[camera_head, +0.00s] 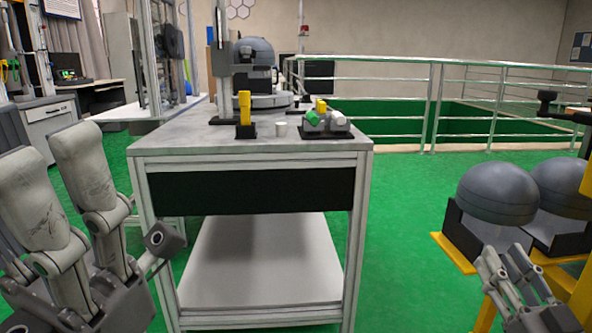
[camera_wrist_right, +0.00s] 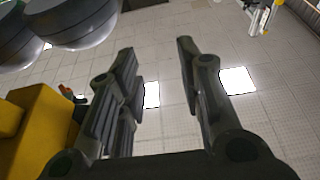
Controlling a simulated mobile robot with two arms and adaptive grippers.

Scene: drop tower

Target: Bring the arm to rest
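My right gripper (camera_head: 506,262) is at the lower right of the head view, in front of the grey domes. Its two fingers stand apart with nothing between them; the right wrist view shows the same open fingers (camera_wrist_right: 158,65) against a tiled ceiling with lights. My left gripper (camera_head: 75,160) is large and close at the lower left of the head view. Its fingers look spread, with no object seen between them.
Two grey domes (camera_head: 497,190) sit in dark holders on a yellow frame at right. A metal railing (camera_head: 432,105) runs behind. Green floor lies between.

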